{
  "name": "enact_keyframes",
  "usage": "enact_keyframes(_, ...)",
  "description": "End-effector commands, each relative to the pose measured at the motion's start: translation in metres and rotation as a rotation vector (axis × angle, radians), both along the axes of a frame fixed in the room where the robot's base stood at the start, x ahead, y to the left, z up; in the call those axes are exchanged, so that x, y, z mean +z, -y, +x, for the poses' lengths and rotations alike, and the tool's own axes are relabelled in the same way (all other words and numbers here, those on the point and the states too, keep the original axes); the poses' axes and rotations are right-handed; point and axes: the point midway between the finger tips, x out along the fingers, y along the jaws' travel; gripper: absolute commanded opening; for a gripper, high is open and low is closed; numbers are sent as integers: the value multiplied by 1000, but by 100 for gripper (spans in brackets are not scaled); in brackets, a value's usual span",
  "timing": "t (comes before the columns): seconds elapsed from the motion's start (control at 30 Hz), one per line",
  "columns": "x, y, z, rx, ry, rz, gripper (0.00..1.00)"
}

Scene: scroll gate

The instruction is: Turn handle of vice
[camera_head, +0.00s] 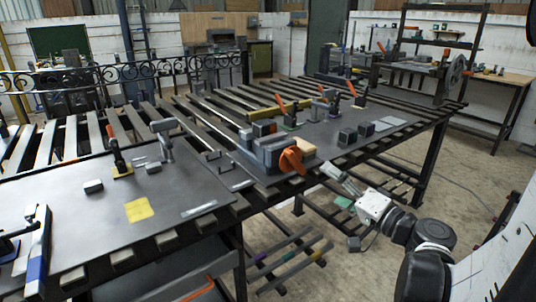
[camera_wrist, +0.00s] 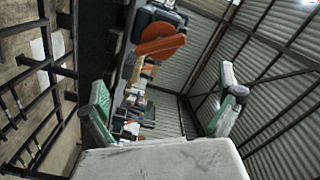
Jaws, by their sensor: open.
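The vice (camera_head: 265,148) is a dark grey block on the slatted metal workbench (camera_head: 240,205), near its front edge. Its orange handle (camera_head: 291,160) is on the side facing my arm. In the wrist view the orange handle (camera_wrist: 160,40) shows at the top, with a dark part of the vice (camera_wrist: 157,17) behind it. My gripper (camera_head: 330,170) is just right of the handle in the head view, apart from it. In the wrist view my gripper (camera_wrist: 160,108) has its two green-padded fingers spread wide with nothing between them.
Orange-handled clamps (camera_head: 118,158) stand on the bench plates. Dark blocks (camera_head: 347,136) sit right of the vice. A yellow square (camera_head: 138,210) lies on the left plate. Lower rails with tools (camera_head: 290,258) are under the bench. The floor (camera_head: 470,190) to the right is mostly open.

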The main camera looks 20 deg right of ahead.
Motion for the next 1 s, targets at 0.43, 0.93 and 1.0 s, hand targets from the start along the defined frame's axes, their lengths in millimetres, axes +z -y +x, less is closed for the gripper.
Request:
enact_keyframes(0.43, -1, -11, 29, 14, 12, -63, 100)
enact_keyframes(0.93, -1, -26, 104, 13, 12, -62, 100)
enact_keyframes(1.0, -1, -28, 113, 13, 12, -62, 100)
